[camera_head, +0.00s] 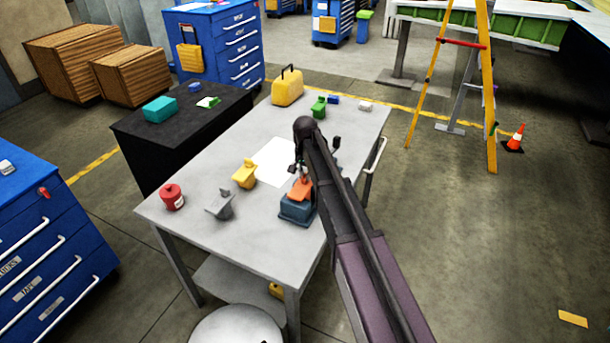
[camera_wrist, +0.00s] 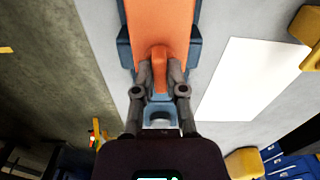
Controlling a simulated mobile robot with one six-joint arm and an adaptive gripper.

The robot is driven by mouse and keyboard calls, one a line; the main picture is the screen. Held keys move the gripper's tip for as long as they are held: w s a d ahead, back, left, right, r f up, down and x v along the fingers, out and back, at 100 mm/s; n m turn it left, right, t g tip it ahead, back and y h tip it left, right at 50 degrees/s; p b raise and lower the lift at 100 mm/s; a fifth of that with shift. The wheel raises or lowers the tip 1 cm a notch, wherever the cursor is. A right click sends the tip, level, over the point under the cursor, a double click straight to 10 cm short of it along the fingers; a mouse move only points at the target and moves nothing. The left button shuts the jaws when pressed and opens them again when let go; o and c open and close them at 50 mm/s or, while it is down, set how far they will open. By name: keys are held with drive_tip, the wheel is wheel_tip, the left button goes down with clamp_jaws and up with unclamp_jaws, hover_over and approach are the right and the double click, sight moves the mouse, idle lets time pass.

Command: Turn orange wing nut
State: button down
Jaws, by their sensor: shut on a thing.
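The orange wing nut (camera_head: 300,189) sits on a dark blue jig (camera_head: 296,210) near the right edge of the grey table. In the wrist view, its narrow orange tab (camera_wrist: 159,62) stands between the fingertips, with a broad orange part (camera_wrist: 160,18) behind it. The blue jig (camera_wrist: 125,50) shows at both sides of the orange part. My gripper (camera_wrist: 160,72) is shut on the orange tab. In the head view, my gripper (camera_head: 300,166) reaches the orange part from above, and my arm hides part of the area to the right.
A yellow jig (camera_head: 244,175), a grey jig (camera_head: 220,206) and a red pot (camera_head: 172,197) stand left on the table (camera_head: 190,240). A white sheet (camera_head: 273,160) lies behind. A green object (camera_head: 319,107) and a yellow case (camera_head: 287,91) stand farther back.

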drive_tip(key=shift+m, duration=0.3)
drive_tip(key=c, duration=0.7)
unclamp_jaws()
